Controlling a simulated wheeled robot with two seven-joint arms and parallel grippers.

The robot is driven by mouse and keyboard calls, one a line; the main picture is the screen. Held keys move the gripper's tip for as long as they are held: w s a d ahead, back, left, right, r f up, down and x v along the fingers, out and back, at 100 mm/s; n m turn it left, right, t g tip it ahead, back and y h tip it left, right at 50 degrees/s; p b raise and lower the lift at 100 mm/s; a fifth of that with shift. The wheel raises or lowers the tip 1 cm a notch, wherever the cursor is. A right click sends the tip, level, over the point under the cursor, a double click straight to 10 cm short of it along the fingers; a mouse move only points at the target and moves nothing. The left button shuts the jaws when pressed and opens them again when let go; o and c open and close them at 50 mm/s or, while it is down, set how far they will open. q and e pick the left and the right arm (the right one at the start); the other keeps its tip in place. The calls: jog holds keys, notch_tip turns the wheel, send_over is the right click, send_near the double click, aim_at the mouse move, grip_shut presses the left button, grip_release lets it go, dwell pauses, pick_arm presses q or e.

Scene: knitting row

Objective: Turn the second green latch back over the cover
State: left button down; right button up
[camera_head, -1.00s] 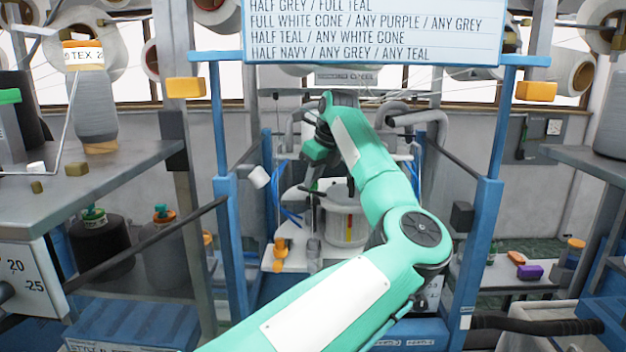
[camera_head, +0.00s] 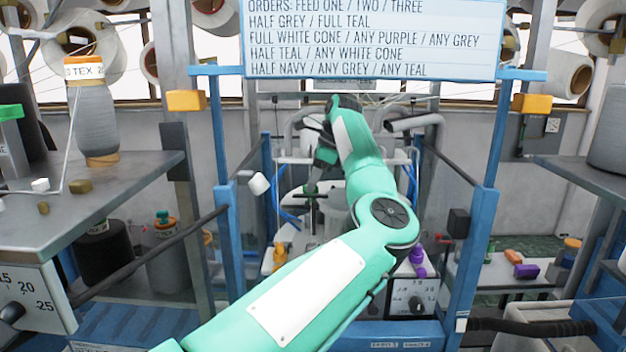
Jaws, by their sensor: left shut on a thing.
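My left arm reaches from the bottom of the head view up to the middle. Its dark left gripper (camera_head: 312,187) points down at the machine between the blue posts. It is shut on a small dark green bar, which looks like a green latch (camera_head: 301,194). A white rounded part of the machine (camera_head: 334,222), perhaps the cover, shows just below and right of the gripper. My arm hides much of it. I cannot make out a second latch or how the held one lies over the cover. My right gripper is not in view.
Blue posts (camera_head: 222,150) and (camera_head: 490,200) stand on both sides of the machine, with dark rails. A grey table (camera_head: 110,190) with a yarn cone (camera_head: 96,125) is at left. A dial box (camera_head: 412,300) and a purple peg (camera_head: 418,262) are right of my arm.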

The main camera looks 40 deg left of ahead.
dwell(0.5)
pick_arm(q)
jog(key=c, duration=1.5)
grip_release()
